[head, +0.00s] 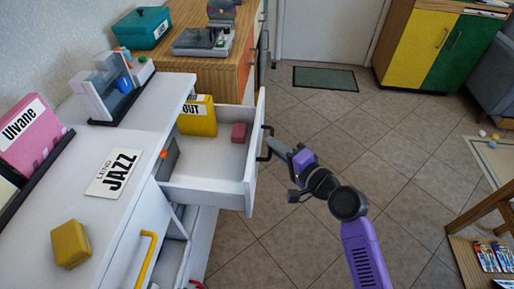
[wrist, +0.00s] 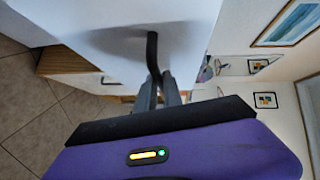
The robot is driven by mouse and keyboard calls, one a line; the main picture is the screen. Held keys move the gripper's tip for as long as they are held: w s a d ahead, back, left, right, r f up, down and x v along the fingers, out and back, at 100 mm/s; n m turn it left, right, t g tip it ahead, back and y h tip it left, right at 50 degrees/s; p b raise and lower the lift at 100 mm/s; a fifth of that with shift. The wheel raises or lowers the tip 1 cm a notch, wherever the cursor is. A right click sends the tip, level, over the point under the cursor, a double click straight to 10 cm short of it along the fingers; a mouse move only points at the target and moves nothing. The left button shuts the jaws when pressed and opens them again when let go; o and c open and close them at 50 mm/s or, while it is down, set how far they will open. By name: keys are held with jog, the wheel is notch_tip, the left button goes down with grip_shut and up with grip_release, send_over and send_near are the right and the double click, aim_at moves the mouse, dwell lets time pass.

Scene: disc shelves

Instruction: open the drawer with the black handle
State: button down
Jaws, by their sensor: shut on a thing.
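The drawer (head: 205,188) with the black handle is pulled out of the white cabinet, and its inside shows in the head view. Its black handle (head: 265,143) is on the drawer's front, at the right. My gripper (head: 277,146) is at the handle, with its fingers shut on it. In the wrist view the dark handle (wrist: 152,52) runs from the white drawer front (wrist: 120,35) down to my fingers (wrist: 158,92). The exact grip on the bar is partly hidden.
The cabinet top bears a card (head: 115,171) and a yellow block (head: 70,244). Tiled floor (head: 330,135) to the right is clear.

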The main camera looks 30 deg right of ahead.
jog(key=shift+s+d+b, duration=0.3)
jog(key=shift+s+d, duration=0.6)
jog(key=shift+d, duration=0.25)
jog(key=shift+s+d+b, duration=0.3)
jog(key=shift+s+d, duration=0.55)
jog(key=shift+d, duration=0.3)
jog(key=c, duration=1.5)
grip_release()
jog(key=s+d+r, duration=0.1)
jog(key=s, duration=0.6)
jog(key=shift+s, duration=0.3)
